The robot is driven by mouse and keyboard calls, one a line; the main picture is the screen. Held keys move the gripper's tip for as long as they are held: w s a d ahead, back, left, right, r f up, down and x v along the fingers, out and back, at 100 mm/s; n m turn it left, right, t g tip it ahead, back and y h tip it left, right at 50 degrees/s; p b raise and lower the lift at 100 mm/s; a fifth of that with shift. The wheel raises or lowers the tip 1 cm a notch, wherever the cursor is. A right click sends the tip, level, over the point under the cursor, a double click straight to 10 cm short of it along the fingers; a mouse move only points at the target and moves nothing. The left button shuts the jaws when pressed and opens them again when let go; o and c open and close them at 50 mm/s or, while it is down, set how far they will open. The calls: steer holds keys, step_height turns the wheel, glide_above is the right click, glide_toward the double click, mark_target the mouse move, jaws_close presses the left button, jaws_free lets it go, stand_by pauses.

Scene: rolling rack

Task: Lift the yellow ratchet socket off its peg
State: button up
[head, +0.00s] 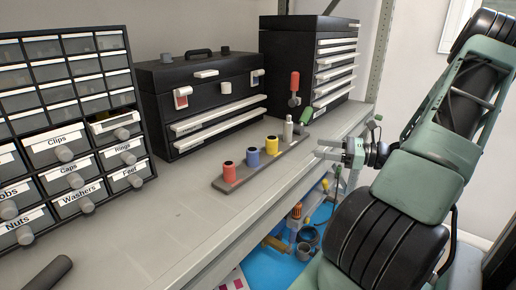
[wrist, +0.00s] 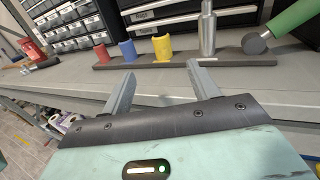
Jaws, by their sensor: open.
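The yellow ratchet socket (head: 272,146) stands upright on a dark grey strip (head: 262,163) on the shelf, to the right of a red socket (head: 229,172) and a blue socket (head: 253,157). In the wrist view the yellow socket (wrist: 161,47) is ahead of my gripper, beyond the shelf's front edge. My gripper (head: 318,148) is open and empty, to the right of the strip in the head view. In the wrist view its two fingers (wrist: 162,88) point toward the strip, apart from all sockets. The peg under the yellow socket is hidden.
A bare silver post (head: 288,131) stands right of the yellow socket. A green-handled tool (head: 304,118) and a red-handled tool (head: 294,86) are close behind. Black toolboxes (head: 197,121) and a drawer cabinet (head: 72,110) line the back.

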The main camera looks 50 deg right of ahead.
steer(key=p, duration=0.3)
glide_toward(271, 138)
steer(key=x, duration=0.2)
steer(key=f+x, duration=0.1)
steer(key=x, duration=0.1)
steer(key=shift+w, duration=0.45)
steer(key=shift+p+x, duration=0.8)
steer(key=shift+x, duration=1.85)
steer(key=shift+s+r, duration=0.1)
steer(key=shift+r, duration=0.1)
steer(key=c, duration=1.1)
